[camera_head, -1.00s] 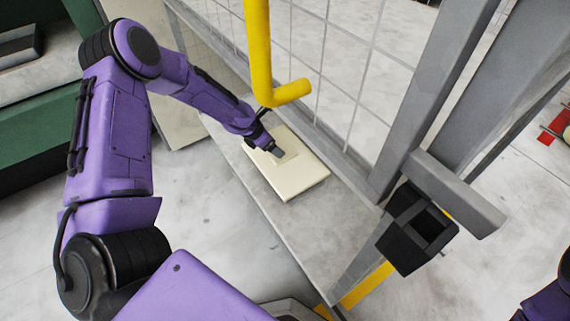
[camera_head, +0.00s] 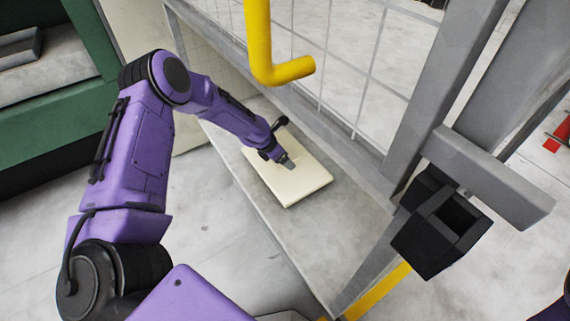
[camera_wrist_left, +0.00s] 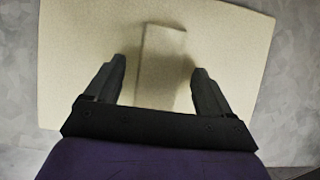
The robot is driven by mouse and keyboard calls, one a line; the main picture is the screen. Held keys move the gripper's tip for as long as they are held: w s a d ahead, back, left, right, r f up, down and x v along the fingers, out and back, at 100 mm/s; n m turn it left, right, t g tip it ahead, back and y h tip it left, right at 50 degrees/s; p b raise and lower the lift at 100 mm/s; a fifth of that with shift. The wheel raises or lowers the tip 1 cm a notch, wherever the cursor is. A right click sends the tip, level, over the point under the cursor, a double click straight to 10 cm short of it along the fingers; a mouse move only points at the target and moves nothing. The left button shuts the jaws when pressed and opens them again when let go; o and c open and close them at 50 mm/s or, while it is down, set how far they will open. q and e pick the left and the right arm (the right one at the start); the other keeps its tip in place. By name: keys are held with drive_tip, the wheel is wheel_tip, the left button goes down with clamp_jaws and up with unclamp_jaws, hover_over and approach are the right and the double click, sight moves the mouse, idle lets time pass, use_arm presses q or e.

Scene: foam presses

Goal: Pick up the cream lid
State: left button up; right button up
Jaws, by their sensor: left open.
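The cream lid (camera_head: 306,184) lies flat on a grey shelf in the head view. In the left wrist view the lid (camera_wrist_left: 75,40) fills most of the picture, with a raised block-like handle (camera_wrist_left: 160,65) in its middle. My left gripper (camera_head: 288,164) is over the lid in the head view. In the wrist view its two fingers (camera_wrist_left: 157,75) stand apart, one on each side of the handle, with gaps to it. The gripper is open and empty. The head view does not show the handle clearly behind the gripper. My right gripper is not seen.
The grey shelf (camera_head: 262,220) has bare room in front of the lid. A wire mesh panel with grey posts (camera_head: 440,90) stands behind it. A black open box (camera_head: 440,222) is fixed to the right.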

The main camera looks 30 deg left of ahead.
use_arm(q)
drive_tip(key=c, duration=1.1)
